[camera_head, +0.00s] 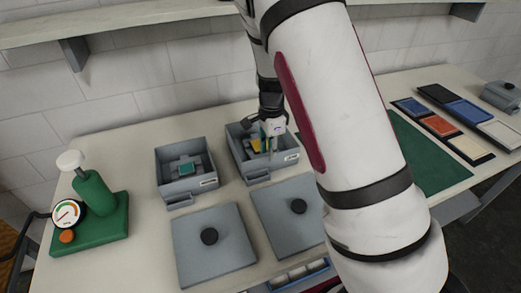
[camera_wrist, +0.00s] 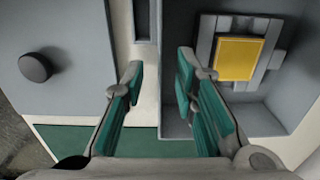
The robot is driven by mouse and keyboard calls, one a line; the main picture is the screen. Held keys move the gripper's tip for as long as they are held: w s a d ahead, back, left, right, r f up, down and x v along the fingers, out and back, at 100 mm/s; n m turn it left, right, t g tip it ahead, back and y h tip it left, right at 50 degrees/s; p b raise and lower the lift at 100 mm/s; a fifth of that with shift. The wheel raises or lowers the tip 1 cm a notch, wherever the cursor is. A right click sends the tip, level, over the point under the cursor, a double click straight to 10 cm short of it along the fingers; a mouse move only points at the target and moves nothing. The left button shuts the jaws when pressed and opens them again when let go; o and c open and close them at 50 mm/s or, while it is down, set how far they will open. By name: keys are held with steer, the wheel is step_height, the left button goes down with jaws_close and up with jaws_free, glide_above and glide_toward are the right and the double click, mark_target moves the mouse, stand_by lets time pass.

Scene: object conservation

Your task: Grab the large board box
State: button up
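Two open grey boxes stand side by side on the table. The left box (camera_head: 161,171) holds a small teal square in a grey cradle. The right box (camera_head: 237,160) holds a yellow square block (camera_head: 256,145), which also shows in the wrist view (camera_wrist: 238,58). No readable label shows which is the large board box. My gripper (camera_wrist: 158,68) is open, with teal finger pads and nothing between them. In the head view, my gripper (camera_head: 269,138) is over the right box, partly hiding its inside. In the wrist view, the fingers appear on either side of one box wall; contact cannot be told.
Two flat grey lids with black knobs, a left one (camera_head: 205,262) and a right one (camera_head: 281,228), lie in front of the boxes. A green press with gauge (camera_head: 92,205) stands left. A green mat (camera_head: 430,160) and coloured trays (camera_head: 440,126) lie right. A shelf (camera_head: 130,20) runs above.

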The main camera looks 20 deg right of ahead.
mark_target(255, 171)
steer(key=shift+d+f+p, duration=0.1)
steer(key=shift+f+p, duration=0.3)
steer(key=shift+f, duration=1.85)
steer(key=shift+f, duration=0.25)
jaws_close()
